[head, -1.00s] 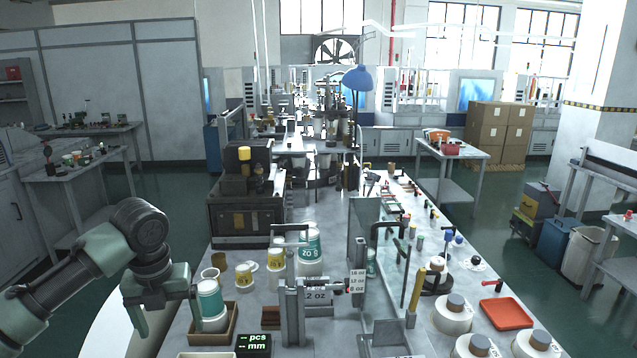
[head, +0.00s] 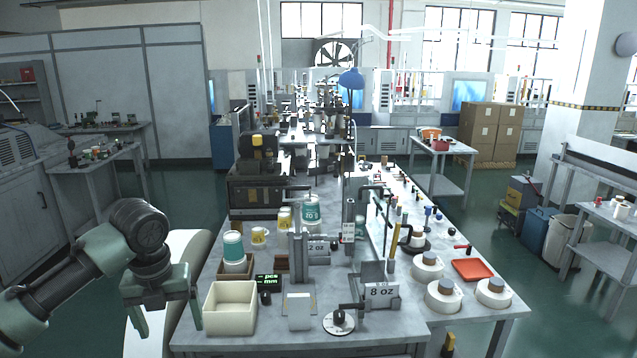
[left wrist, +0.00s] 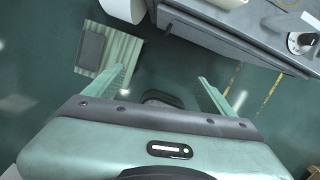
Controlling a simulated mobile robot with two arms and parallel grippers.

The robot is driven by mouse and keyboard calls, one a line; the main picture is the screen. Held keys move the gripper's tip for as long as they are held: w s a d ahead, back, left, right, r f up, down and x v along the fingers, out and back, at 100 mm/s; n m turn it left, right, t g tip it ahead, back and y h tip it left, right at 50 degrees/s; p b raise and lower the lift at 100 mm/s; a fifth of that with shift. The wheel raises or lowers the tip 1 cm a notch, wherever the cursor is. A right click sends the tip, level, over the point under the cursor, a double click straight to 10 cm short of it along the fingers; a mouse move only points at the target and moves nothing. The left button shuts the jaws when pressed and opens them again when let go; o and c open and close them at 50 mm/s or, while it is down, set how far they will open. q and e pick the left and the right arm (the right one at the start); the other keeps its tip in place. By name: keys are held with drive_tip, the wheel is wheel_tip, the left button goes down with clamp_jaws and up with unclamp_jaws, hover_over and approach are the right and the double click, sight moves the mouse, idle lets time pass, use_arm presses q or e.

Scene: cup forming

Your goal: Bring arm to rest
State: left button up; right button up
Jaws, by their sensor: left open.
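My left gripper (head: 168,314) is at the left of the head view, beside the near left corner of the workbench (head: 270,338). Its two fingers point down and stand apart, with nothing between them. In the left wrist view the open fingers (left wrist: 165,85) reach over the green floor, and the bench edge shows at the upper right. A stack of green and white cups (head: 234,249) stands in a brown tray on the bench, to the right of the gripper and apart from it. My right gripper is not in view.
A cream open box (head: 231,308) stands at the bench's near left corner, close to my left gripper. An orange tray (head: 473,270) lies near the right edge.

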use_arm(q)
drive_tip(key=w+d+f+n+t+h+b, duration=0.1)
drive_tip(key=w+f+n, duration=0.3)
drive_tip(key=f, duration=0.7)
drive_tip(key=w+d+f+n+h+b, duration=0.15)
drive_tip(key=f+n, duration=0.35)
drive_tip(key=f, duration=0.6)
drive_tip(key=s+f+n+y+b, duration=0.1)
drive_tip(key=s+f+n, duration=0.35)
drive_tip(key=f, duration=0.75)
drive_tip(key=s+f+n+b, duration=0.1)
drive_tip(key=s+f+n, duration=0.3)
drive_tip(key=f, duration=0.7)
drive_tip(key=s+f+n+b, duration=0.1)
drive_tip(key=s+f+n, duration=0.6)
drive_tip(key=s+f, duration=1.1)
drive_tip(key=s+d+f+n+b, duration=0.1)
drive_tip(key=s+f+n, duration=0.2)
drive_tip(key=s, duration=1.1)
drive_tip(key=s+d+f+n+g+y+b, duration=0.1)
drive_tip(key=s+f+n, duration=0.2)
drive_tip(key=s, duration=1.1)
wheel_tip(320, 180, down, 4)
drive_tip(key=shift+s+d+r, duration=0.25)
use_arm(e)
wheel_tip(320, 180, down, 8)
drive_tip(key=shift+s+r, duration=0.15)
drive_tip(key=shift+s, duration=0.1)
